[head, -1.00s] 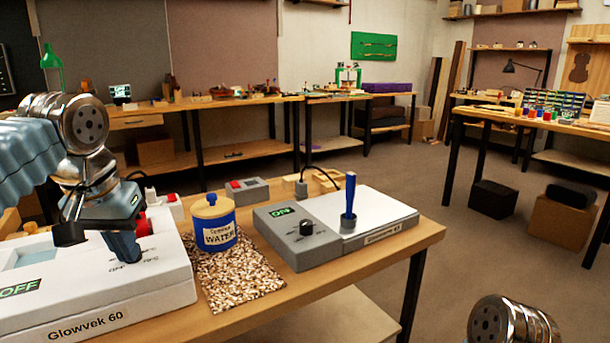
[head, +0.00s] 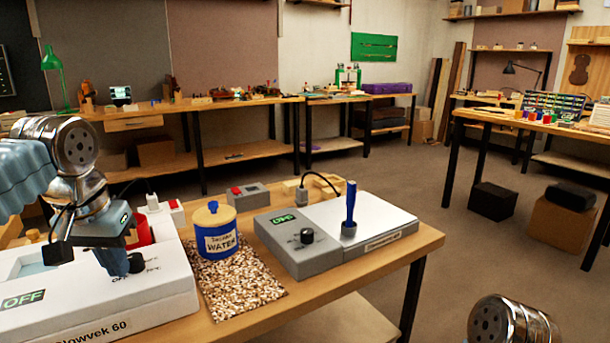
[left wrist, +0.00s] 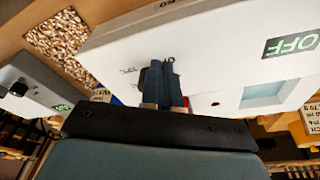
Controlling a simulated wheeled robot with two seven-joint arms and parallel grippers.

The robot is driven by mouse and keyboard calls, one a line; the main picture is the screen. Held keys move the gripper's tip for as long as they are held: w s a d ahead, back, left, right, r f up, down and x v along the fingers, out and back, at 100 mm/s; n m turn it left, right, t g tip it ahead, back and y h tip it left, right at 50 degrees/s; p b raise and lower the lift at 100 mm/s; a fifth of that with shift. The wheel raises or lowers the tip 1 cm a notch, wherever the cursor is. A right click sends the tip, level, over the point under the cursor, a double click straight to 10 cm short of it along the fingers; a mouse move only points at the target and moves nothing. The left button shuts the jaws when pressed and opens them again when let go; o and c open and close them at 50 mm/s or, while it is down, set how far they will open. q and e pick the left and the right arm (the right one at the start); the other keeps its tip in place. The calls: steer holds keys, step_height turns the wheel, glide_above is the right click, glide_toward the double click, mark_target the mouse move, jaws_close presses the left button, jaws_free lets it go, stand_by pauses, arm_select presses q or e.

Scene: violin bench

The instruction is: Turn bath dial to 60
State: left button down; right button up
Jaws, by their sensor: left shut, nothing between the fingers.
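The white bath (head: 150,303), labelled Glowvek 60, stands at the left of the bench in the head view. Its display (head: 24,299) reads OFF and also shows in the left wrist view (left wrist: 291,44). Its dark dial (head: 136,262) shows just right of my left fingertips, with printed marks beside it. My left gripper (head: 114,263) is shut and empty, pointing down low over the bath's top. In the left wrist view the fingers (left wrist: 163,88) partly hide the dial, so I cannot tell its setting or whether they touch it. My right gripper is out of view.
A blue water jar (head: 216,232) with a tan lid stands on a speckled mat (head: 235,285). A grey and white unit (head: 300,255) with a black knob and blue-handled tool is to its right. A red container (head: 140,232) stands behind the dial.

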arm_select(q)
steer(key=shift+w+a+r, duration=0.1)
steer(key=shift+a+r, duration=0.1)
stand_by(0.4)
steer(key=shift+s+a, duration=0.1)
steer(key=shift+s, duration=0.25)
steer(key=shift+w+v, duration=0.25)
steer(key=shift+v, duration=0.7)
steer(key=shift+w+v, duration=0.2)
steer(key=shift+v, duration=0.75)
steer(key=shift+w+v, duration=0.25)
steer(key=shift+v, duration=0.65)
steer(key=shift+r, duration=0.25)
